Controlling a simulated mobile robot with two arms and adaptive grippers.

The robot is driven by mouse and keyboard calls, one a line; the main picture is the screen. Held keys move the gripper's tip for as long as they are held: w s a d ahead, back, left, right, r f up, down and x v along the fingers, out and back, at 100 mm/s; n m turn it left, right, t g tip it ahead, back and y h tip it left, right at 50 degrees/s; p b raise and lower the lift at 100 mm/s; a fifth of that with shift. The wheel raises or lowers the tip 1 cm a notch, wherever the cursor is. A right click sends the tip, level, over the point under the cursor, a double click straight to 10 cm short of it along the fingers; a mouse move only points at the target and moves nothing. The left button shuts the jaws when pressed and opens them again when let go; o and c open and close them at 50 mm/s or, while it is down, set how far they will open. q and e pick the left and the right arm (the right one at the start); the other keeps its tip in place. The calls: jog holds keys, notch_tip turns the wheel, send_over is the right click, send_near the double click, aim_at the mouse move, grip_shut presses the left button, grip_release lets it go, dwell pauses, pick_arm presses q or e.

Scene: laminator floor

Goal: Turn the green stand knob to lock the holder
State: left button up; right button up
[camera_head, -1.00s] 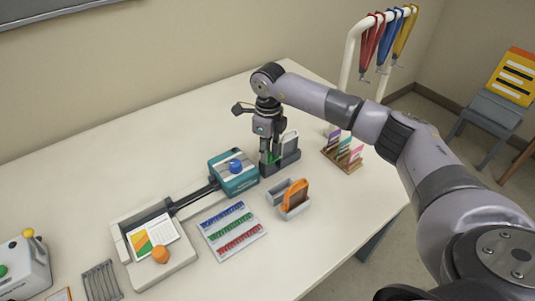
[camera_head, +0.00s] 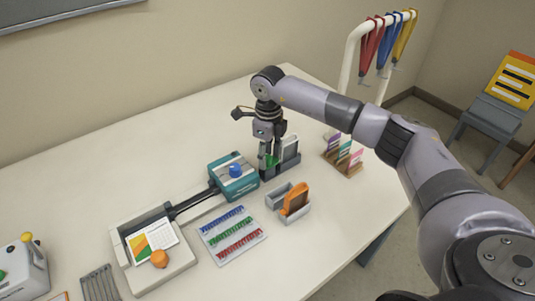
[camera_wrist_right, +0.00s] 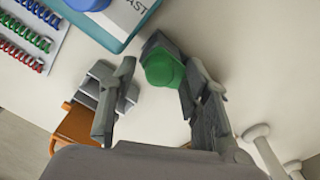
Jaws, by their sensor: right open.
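The green stand knob (camera_wrist_right: 163,68) is a round green cap on a dark grey stand (camera_head: 284,168). In the right wrist view it lies between the fingertips of my open right gripper (camera_wrist_right: 165,80), closer to the right-hand finger. No grip on it shows, and I cannot tell whether a finger touches it. In the head view my right gripper (camera_head: 268,152) points down at the stand, with green (camera_head: 271,161) showing by its fingers. A pale upright piece (camera_head: 290,148) rises from the stand, partly behind the gripper. My left gripper is out of view.
A teal box with a blue knob (camera_head: 234,172) stands close left of the stand. A grey holder with an orange-handled thing (camera_head: 294,200) is in front. A wooden card rack (camera_head: 343,158) is to the right. Coil strips (camera_head: 231,234) lie at front left.

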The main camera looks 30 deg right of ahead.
aim_at(268, 157)
jog(key=shift+r, duration=0.1)
notch_tip(268, 157, up, 12)
dwell(0.5)
jog(key=shift+d, duration=0.1)
